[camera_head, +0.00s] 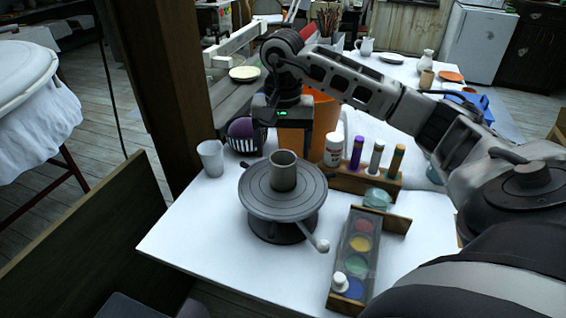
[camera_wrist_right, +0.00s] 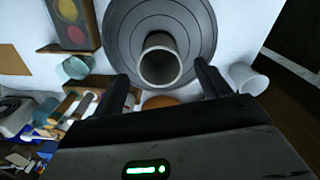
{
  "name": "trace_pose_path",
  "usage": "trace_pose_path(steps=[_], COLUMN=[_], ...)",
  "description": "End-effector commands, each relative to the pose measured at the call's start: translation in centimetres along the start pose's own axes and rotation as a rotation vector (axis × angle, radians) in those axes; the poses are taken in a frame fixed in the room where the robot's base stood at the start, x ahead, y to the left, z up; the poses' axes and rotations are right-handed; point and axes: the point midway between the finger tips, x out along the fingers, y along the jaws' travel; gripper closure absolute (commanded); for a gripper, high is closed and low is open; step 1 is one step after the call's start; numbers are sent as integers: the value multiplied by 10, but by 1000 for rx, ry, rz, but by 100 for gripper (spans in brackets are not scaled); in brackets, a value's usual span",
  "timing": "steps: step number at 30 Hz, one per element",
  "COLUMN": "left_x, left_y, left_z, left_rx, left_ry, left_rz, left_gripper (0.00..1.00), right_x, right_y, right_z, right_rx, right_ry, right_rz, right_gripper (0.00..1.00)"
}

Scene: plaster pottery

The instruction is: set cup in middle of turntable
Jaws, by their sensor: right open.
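A grey cup (camera_head: 283,172) stands upright on the round grey turntable (camera_head: 256,196), at or close to its middle. In the right wrist view the cup (camera_wrist_right: 160,66) shows its open rim, with the ringed turntable disc (camera_wrist_right: 125,32) around it. My right gripper (camera_head: 283,134) is just behind and above the cup in the head view. In the wrist view its open fingers (camera_wrist_right: 160,74) lie to either side of the cup, with gaps, and nothing is held. The cup's base is partly hidden in the wrist view. My left gripper is not in view.
A pale cup (camera_head: 211,158) stands left of the turntable. An orange bucket (camera_head: 318,112) and a basket (camera_head: 246,141) are behind it. A wooden rack of bottles (camera_head: 372,183) and a paint box (camera_head: 345,300) are at right. The turntable's handle (camera_head: 319,243) sticks out at front right.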

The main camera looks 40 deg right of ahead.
Motion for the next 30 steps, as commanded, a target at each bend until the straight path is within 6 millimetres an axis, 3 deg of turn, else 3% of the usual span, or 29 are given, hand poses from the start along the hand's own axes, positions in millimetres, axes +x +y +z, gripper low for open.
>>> trace_pose_path(steps=[3,10,30], left_x=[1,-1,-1], left_y=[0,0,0], left_z=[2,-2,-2], left_rx=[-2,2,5], left_ry=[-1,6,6], left_rz=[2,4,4], left_gripper=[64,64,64], right_x=[-27,-57,-61], right_y=[-1,0,0], right_z=[-1,0,0], right_rx=[0,0,0], right_ry=[4,0,-2], right_rz=[-4,-1,0], right_gripper=[24,24,24])
